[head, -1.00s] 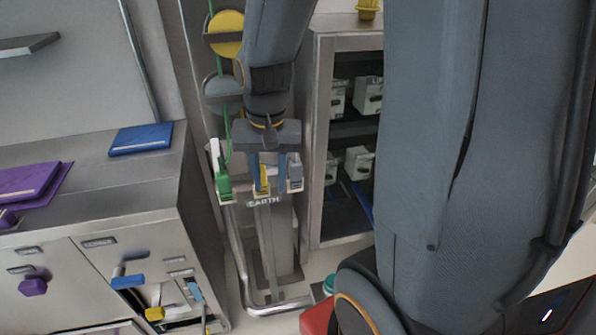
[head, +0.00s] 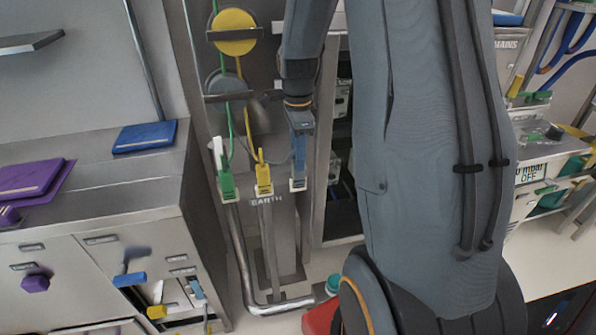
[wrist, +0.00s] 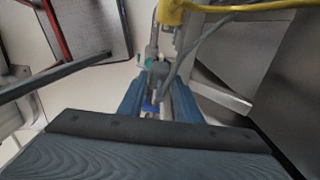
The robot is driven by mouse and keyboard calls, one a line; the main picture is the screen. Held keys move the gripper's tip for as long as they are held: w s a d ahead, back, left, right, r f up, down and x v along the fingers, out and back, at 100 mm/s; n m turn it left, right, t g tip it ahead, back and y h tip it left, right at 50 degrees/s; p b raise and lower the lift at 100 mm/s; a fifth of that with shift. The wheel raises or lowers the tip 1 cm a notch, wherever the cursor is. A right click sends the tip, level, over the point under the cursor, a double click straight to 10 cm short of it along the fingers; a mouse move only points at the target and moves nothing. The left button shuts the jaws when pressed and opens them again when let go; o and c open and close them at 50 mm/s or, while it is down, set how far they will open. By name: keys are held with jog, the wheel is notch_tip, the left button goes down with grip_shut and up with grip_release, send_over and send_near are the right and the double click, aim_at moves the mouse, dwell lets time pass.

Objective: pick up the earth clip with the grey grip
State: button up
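Three clips stand in a row on small pale holders above a label reading EARTH: a green one (head: 226,183), a yellow one (head: 263,178) and the grey-grip clip (head: 298,175) at the right. My gripper (head: 300,158) points down over the grey-grip clip and hides its upper part in the head view. In the wrist view, my gripper's two blue fingers (wrist: 158,100) stand apart, with the grey grip (wrist: 158,72) between and just beyond them. A gap shows on either side, so the fingers are open. Whether either finger touches the grip is not clear.
The yellow clip is close on the left, its cable (head: 247,125) rising; it also crosses the top of the wrist view (wrist: 180,12). A round yellow disc (head: 234,32) hangs above. A metal cabinet frame (head: 322,150) stands close right. A bent metal pipe (head: 240,265) runs below.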

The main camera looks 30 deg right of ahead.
aim_at(298, 174)
jog(key=shift+f+p, duration=1.05)
jog(key=shift+f, duration=2.25)
jog(key=shift+c, duration=0.4)
grip_shut()
